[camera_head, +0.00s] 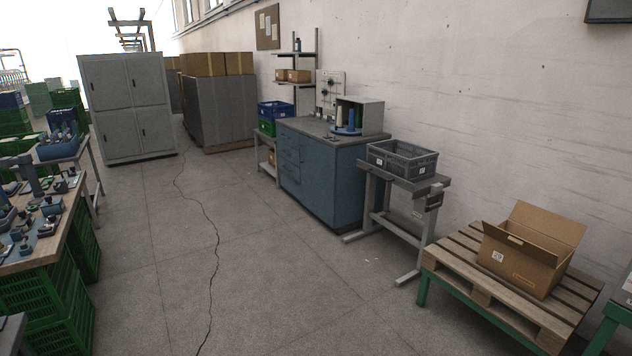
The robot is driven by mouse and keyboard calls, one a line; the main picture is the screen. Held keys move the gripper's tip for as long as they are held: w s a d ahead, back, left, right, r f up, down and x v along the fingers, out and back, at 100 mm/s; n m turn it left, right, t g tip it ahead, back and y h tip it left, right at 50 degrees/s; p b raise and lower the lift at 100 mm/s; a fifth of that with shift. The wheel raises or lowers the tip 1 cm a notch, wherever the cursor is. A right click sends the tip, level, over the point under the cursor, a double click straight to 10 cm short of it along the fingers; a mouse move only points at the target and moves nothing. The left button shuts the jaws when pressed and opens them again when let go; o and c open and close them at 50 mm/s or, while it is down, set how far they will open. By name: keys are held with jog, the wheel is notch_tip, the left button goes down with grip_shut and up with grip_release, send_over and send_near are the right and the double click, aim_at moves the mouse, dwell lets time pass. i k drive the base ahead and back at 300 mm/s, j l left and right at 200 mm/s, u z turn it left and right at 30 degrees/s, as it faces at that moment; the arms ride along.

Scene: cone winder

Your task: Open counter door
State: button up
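A blue counter cabinet (322,180) with a grey top stands against the right wall, in the middle of the head view. Its front has several drawers (290,156) on the left part and a plain blue panel, which looks like the door (317,191), on the right part. The front looks closed. A handle on the door is too small to tell. On the counter top are a grey open box (372,117) and blue cones on a round blue base (346,130). My gripper is not in view.
A grey stand with a grey crate (403,158) stands close to the counter's right end. A pallet with an open cardboard box (533,250) is at lower right. A workbench (45,245) stands left. The floor (220,240) between is clear.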

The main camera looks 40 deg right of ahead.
aim_at(317, 159)
jog(key=i+l+z, duration=0.25)
jog(key=i, duration=0.3)
jog(key=i+z, duration=0.35)
jog(key=i, duration=2.8)
jog(key=i+l, duration=0.1)
jog(key=i, duration=1.15)
jog(key=i+u, duration=0.1)
jog(key=i, duration=1.15)
jog(key=i+l+u, duration=0.15)
jog(key=i, duration=0.25)
jog(key=i+l+u, duration=0.1)
jog(key=i, duration=0.25)
